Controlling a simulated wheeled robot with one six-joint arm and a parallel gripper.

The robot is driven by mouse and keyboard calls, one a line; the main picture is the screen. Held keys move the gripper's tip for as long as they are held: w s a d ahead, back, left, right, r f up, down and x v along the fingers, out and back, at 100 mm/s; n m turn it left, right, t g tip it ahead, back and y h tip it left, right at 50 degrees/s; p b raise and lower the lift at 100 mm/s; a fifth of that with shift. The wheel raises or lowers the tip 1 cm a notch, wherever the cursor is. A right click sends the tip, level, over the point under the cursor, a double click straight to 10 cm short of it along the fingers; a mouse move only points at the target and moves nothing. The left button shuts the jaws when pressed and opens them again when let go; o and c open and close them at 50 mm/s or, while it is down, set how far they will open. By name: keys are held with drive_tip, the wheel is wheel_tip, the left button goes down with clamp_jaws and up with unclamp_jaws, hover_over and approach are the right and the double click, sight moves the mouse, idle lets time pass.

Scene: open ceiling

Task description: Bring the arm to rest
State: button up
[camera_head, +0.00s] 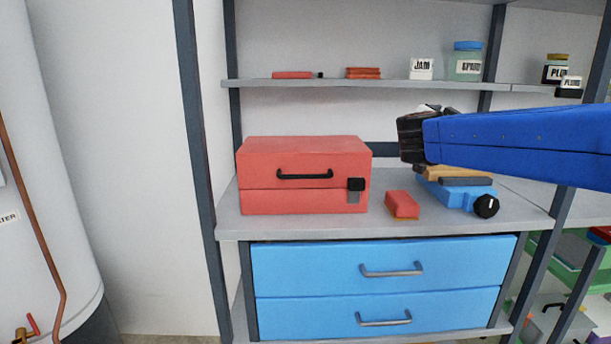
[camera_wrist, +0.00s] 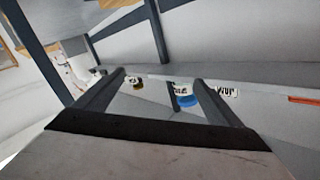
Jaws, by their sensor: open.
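My blue arm reaches in from the right in the head view, above the shelf counter. In that view its dark end is at the left tip of the blue link, and the fingers cannot be made out clearly. In the wrist view my gripper (camera_wrist: 160,85) has its two dark fingers spread apart with nothing between them.
A red toolbox (camera_head: 304,175) stands on the counter (camera_head: 330,224), with a red block (camera_head: 402,205) beside it. A blue tool (camera_head: 455,194) lies below my arm. Blue drawers (camera_head: 380,285) are below.

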drive_tip(key=s+a+f+n+t+y, duration=0.25)
drive_tip(key=a+n+t+y, duration=0.25)
drive_tip(key=a+n+y, duration=0.3)
drive_tip(key=s+a+f+n+g+y, duration=0.4)
drive_tip(key=s+a+f+y, duration=0.3)
drive_tip(key=s+f, duration=0.3)
drive_tip(key=s+d+f+g+h, duration=0.1)
drive_tip(key=s+d+f+g, duration=0.2)
drive_tip(key=s+f, duration=0.8)
drive_tip(key=s+d+f+n+g+h, duration=0.1)
drive_tip(key=s+d+f+g+h, duration=0.1)
drive_tip(key=s+f+g, duration=0.4)
drive_tip(key=s+d+f, duration=0.1)
drive_tip(key=s+f, duration=0.4)
drive_tip(key=s, duration=0.2)
drive_tip(key=shift+c, duration=0.4)
